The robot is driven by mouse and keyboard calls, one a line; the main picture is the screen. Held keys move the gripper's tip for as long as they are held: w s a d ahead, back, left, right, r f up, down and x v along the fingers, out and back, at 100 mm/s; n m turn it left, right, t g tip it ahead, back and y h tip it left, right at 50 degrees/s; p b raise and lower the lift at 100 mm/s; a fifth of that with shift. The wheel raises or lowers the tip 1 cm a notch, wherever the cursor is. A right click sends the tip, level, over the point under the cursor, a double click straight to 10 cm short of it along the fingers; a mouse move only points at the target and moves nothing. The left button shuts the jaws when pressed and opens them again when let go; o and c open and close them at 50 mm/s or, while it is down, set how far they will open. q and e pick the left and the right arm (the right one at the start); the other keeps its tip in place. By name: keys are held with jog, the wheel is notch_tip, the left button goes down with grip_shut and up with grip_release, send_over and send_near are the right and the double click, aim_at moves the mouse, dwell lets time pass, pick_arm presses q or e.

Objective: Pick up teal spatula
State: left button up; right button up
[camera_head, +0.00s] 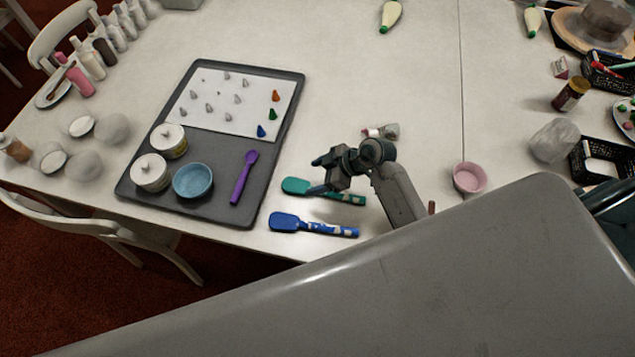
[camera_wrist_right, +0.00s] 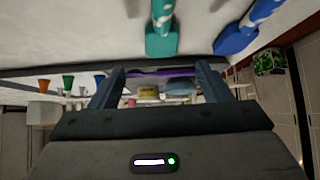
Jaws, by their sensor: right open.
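The teal spatula (camera_head: 296,186) lies on the white table, right of the grey tray, its handle pointing right. My right gripper (camera_head: 318,174) is above it and hides part of its middle in the head view. In the right wrist view the teal spatula (camera_wrist_right: 161,38) is beyond the fingers at the top, and nothing is between the open fingers of my right gripper (camera_wrist_right: 160,78). A blue spatula (camera_head: 285,222) lies on the table just nearer than the teal one. My left gripper is not in view.
The grey tray (camera_head: 210,209) holds a purple spoon (camera_head: 243,178), a blue bowl (camera_head: 193,181), two lidded pots and a white sheet with small piped shapes. A pink cup (camera_head: 468,178) stands to the right. A grey panel covers the lower right of the head view.

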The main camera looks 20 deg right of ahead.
aim_at(292, 184)
jog(key=shift+x, duration=1.15)
jog(key=shift+w+a+f, duration=0.15)
jog(key=shift+a, duration=0.05)
jog(key=p+x, duration=0.2)
jog(key=x, duration=0.2)
jog(key=shift+a, duration=0.15)
jog(key=shift+a+f, duration=0.2)
jog(key=shift+w+a+f, duration=0.1)
jog(key=shift+f, duration=0.05)
jog(key=c, duration=0.9)
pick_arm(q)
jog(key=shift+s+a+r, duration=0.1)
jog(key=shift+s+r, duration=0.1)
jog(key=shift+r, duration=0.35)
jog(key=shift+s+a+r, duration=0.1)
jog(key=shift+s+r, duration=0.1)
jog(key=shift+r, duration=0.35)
pick_arm(e)
jog(key=shift+c, duration=0.9)
jog(key=shift+r, duration=0.2)
